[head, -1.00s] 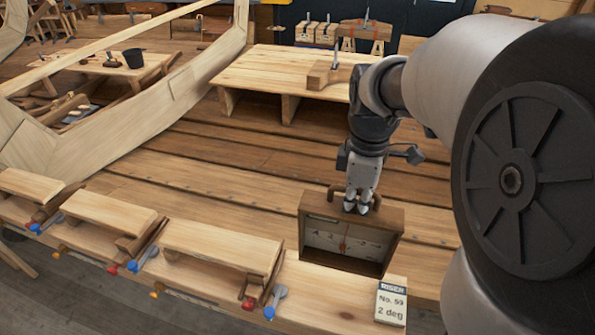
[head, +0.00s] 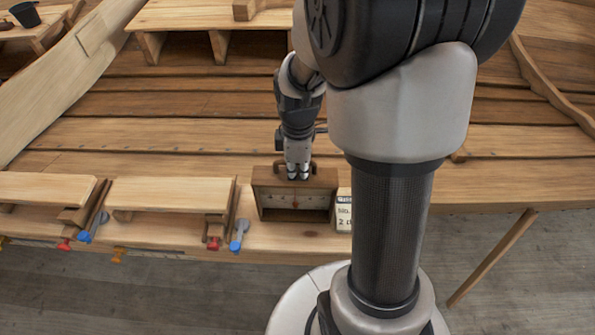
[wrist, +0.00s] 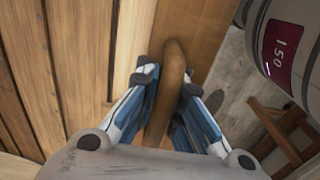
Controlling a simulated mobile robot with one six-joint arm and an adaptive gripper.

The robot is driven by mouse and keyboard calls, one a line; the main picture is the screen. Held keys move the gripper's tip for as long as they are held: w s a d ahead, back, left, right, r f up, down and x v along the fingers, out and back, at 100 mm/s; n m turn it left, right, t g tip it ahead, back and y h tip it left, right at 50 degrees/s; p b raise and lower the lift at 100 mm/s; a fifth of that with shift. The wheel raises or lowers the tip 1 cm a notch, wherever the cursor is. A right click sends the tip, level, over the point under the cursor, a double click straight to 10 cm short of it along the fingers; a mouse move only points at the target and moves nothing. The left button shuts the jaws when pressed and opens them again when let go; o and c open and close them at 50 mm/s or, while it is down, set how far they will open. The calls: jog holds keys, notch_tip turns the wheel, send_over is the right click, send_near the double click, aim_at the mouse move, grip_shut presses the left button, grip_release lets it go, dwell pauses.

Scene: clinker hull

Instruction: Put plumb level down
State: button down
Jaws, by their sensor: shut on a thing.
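The plumb level is a brown wooden box with a pale dial face, a red pointer and a handle on top. In the head view the plumb level (head: 294,214) is upright at the front edge of the plank bench; I cannot tell if its base touches the wood. My gripper (head: 297,177) is above it, shut on its handle. In the wrist view the handle (wrist: 174,75) runs between the two blue-sided fingers of my gripper (wrist: 170,95). The lower part of the handle is hidden by the gripper.
A riser card (head: 344,212) stands just right of the level, partly hidden by my arm. A wooden block (head: 172,194) with clamps is to the left, with a blue-knobbed clamp (head: 238,238) near the level. Bare planks (head: 200,135) lie behind. The grey floor drops away in front.

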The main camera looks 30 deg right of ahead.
jog(key=c, duration=2.2)
grip_release()
jog(key=shift+f, duration=0.15)
jog(key=o, duration=0.5)
jog(key=shift+s, duration=0.1)
